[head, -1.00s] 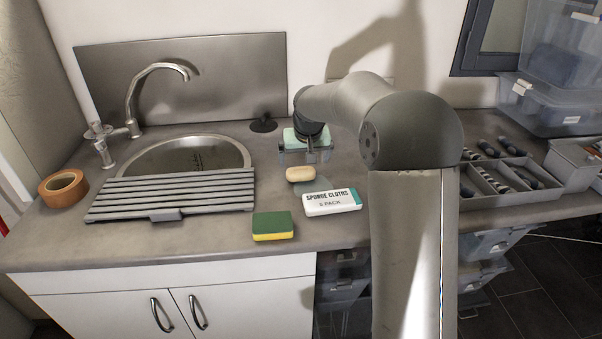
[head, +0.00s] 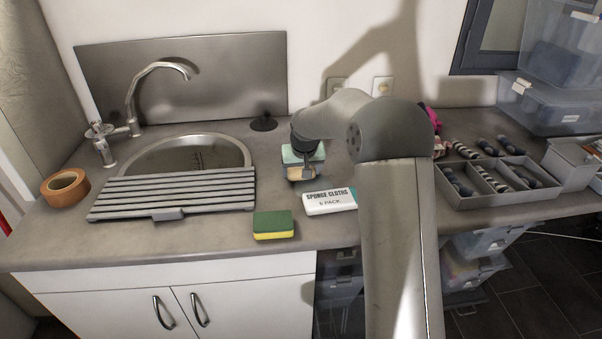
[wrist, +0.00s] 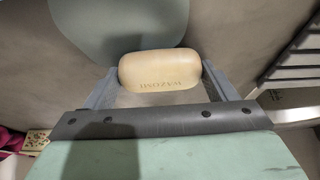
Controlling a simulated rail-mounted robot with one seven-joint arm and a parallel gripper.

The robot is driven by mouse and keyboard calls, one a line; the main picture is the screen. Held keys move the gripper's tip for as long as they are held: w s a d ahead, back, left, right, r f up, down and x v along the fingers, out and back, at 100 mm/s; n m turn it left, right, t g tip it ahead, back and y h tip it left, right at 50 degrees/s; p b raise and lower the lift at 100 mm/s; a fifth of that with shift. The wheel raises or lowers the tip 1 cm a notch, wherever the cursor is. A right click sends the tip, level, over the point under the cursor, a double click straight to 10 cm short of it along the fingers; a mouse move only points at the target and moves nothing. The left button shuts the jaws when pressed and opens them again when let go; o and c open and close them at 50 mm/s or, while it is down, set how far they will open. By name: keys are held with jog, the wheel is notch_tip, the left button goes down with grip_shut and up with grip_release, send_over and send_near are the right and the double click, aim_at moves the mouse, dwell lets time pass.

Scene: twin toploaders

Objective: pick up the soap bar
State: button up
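The soap bar (wrist: 160,70) is tan, rounded and stamped with lettering. In the wrist view it lies between the two fingers of my gripper (wrist: 161,82), one finger at each end. The fingers are spread wide, about the soap's length apart; I cannot tell whether they touch it. In the head view the soap (head: 301,173) shows just below my gripper (head: 302,170), partly hidden by it. A grey-green rounded patch (wrist: 110,25) shows beside and beneath the soap in the wrist view.
A white sponge-cloths pack (head: 330,201) lies just in front of the soap, and a green-yellow sponge (head: 273,225) nearer the counter edge. A slatted drying rack (head: 170,195) and sink (head: 185,152) are to the left. A divided grey tray (head: 498,183) is to the right.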

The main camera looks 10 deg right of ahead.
jog(key=shift+c, duration=0.8)
